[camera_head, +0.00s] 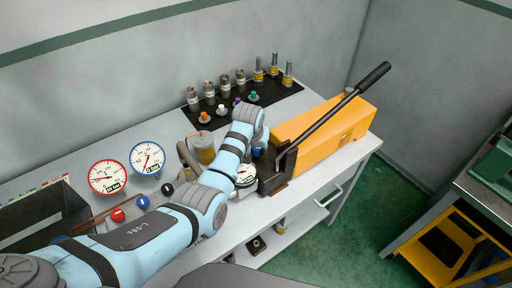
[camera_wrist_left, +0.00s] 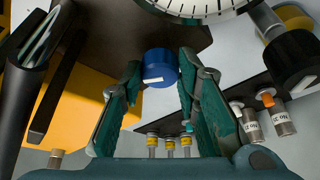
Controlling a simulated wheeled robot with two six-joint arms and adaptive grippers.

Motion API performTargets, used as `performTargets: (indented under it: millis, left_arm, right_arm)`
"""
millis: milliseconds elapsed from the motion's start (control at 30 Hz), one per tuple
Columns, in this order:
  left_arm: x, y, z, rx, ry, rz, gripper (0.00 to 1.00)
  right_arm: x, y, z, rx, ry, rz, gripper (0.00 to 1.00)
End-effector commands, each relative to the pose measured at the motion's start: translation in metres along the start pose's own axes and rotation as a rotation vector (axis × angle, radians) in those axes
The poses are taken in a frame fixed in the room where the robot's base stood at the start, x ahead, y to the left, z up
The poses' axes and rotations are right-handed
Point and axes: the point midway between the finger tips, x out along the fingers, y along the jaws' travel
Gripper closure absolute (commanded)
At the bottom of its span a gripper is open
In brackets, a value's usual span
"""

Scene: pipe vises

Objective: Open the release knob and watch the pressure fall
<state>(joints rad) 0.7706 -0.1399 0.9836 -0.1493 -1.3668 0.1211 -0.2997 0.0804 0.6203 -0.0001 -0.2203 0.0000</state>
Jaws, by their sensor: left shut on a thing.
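The blue release knob (camera_wrist_left: 160,66) has a white mark on its face and sits between my left gripper's green fingers (camera_wrist_left: 160,72) in the left wrist view. The gripper is shut on it. In the head view a bit of the blue knob (camera_head: 256,152) shows beside my left wrist, at the near end of the yellow hand pump (camera_head: 325,125). A small white gauge (camera_head: 246,174) stands next to the knob; my arm hides part of it and its needle is too small to read. The gauge's rim (camera_wrist_left: 205,8) is cut off in the wrist view. My right gripper is out of view.
The pump's long black lever (camera_head: 335,110) slants up to the right. Two larger gauges, red-rimmed (camera_head: 107,177) and blue-rimmed (camera_head: 147,157), stand to the left. Several metal fittings stand on a black mat (camera_head: 283,90) at the back. A green-topped bench (camera_head: 492,170) is at the right.

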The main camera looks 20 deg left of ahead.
Motion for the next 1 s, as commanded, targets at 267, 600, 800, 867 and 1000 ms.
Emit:
performTargets:
  millis: [267, 600, 800, 867, 1000]
  left_arm:
    - [0.0019, 0.0025, 0.0028, -0.211, -0.009, -0.088, 0.99]
    - [0.0022, 0.0032, 0.0025, -0.369, -0.009, -0.154, 0.99]
    - [0.0020, 0.0028, 0.0022, -0.402, -0.008, -0.169, 0.99]
    - [0.0019, 0.0027, 0.0021, -0.406, -0.008, -0.170, 0.99]
    - [0.0018, 0.0026, 0.0020, -0.407, -0.008, -0.171, 0.99]
  right_arm:
    - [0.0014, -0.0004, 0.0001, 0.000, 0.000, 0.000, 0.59]
    - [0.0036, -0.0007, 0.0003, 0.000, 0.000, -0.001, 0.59]
    - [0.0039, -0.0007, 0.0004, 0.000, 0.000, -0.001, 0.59]
    - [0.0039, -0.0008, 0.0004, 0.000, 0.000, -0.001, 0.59]
    - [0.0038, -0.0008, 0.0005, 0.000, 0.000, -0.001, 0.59]
